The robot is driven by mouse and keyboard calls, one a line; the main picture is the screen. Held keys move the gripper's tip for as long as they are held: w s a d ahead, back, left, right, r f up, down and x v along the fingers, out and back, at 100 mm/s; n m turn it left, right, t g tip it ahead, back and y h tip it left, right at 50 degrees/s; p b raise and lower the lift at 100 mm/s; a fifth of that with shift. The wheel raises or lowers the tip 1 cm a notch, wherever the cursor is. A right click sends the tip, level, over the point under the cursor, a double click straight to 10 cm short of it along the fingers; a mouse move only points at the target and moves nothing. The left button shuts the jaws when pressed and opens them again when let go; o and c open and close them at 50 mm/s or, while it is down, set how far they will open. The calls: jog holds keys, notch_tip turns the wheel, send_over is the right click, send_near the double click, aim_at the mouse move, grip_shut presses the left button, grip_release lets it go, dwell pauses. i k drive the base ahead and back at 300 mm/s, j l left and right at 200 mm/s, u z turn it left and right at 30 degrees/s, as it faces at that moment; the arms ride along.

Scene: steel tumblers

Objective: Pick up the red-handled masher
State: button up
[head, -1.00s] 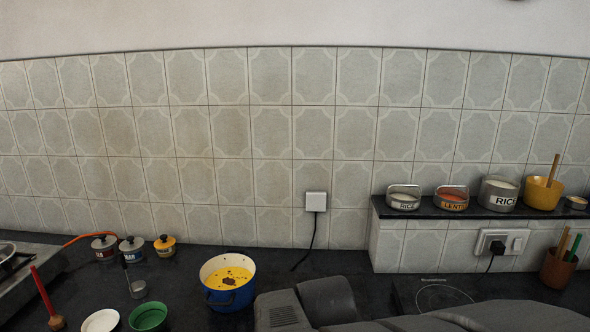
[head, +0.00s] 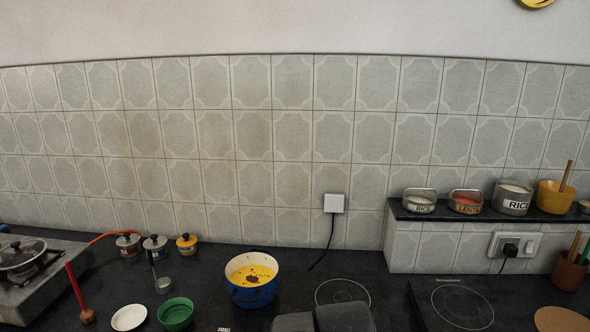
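The red-handled masher (head: 75,288) stands tilted at the lower left in the head view. Its thin red handle leans up to the left, and its wooden head rests on the dark counter, beside the stove. It is apart from the white dish to its right. Only grey parts of my own arm show at the bottom middle, well to the right of the masher. My gripper and its fingers are not in view.
A white dish (head: 129,317), a green bowl (head: 175,313) and a metal ladle (head: 162,284) stand right of the masher. A blue pot (head: 252,292) of yellow food is farther right. The stove (head: 40,282) with a lidded pan is at left. Small lidded jars stand behind.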

aim_at(87, 315)
jog(key=j+u, duration=0.1)
jog(key=k+j+u, duration=0.15)
jog(key=u, duration=1.25)
jog(key=z, duration=1.25)
jog(key=u, duration=1.25)
jog(key=i+j, duration=0.2)
jog(key=i, duration=0.2)
jog(key=i+j, duration=0.2)
jog(key=i, duration=0.15)
